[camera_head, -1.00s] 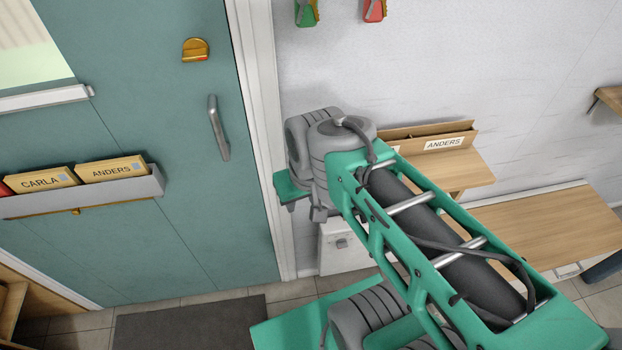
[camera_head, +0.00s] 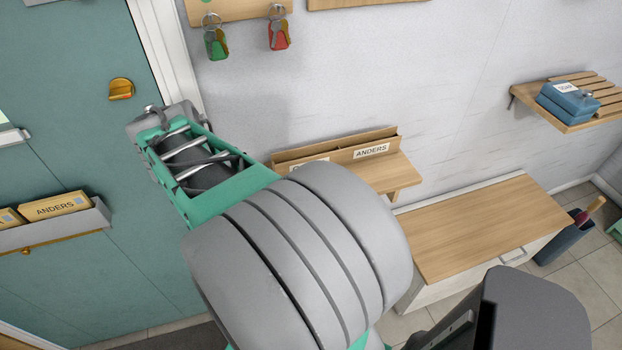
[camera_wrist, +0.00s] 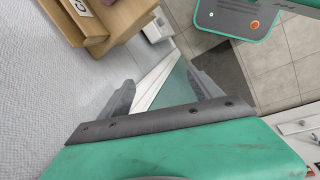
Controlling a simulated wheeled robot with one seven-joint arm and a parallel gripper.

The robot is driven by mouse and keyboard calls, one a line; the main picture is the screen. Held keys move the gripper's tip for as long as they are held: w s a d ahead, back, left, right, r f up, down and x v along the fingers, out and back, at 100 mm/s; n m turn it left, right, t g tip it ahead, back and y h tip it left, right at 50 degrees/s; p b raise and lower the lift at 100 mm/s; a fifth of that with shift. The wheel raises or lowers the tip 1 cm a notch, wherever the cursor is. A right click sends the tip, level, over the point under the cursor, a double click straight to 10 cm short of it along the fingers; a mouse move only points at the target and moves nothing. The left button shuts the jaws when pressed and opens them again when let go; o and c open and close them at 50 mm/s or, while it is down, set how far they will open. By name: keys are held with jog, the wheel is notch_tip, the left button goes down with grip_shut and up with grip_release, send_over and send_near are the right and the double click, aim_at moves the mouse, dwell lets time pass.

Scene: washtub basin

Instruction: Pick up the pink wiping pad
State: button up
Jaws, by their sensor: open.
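No pink wiping pad shows in either view now. My gripper (camera_wrist: 162,88) shows in the wrist view, with its two grey fingers spread apart and nothing between them. Beyond the fingers, the white door frame, the teal door and the floor show. I cannot make out the gripper clearly in the head view, where my arm covers much of the lower middle.
A wooden bench (camera_head: 480,228) stands along the wall, beside a shelf labelled ANDERS (camera_head: 380,172). A dark blue bin (camera_head: 562,240) stands right of the bench. Keys (camera_head: 279,38) hang above.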

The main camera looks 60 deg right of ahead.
jog(key=shift+o, duration=0.4)
jog(key=s+d+r+n+g, duration=0.1)
jog(key=s+d, duration=0.3)
jog(key=d, duration=0.2)
jog(key=shift+d+g+p, duration=0.25)
jog(key=shift+g+p, duration=0.05)
jog(key=shift+p, duration=0.1)
jog(key=s+d+n, duration=0.1)
jog(key=s+d, duration=0.1)
jog(key=s+d+n+g, duration=0.1)
jog(key=s+d, duration=0.1)
jog(key=s, duration=0.1)
jog(key=s+d+n+g+p, duration=0.1)
jog(key=s+d, duration=0.1)
jog(key=d, duration=0.1)
jog(key=shift+s+r, duration=0.25)
jog(key=shift+s, duration=0.15)
jog(key=x, duration=0.8)
jog(key=shift+s, duration=0.1)
jog(key=shift+c, duration=0.6)
jog(key=c, duration=1.4)
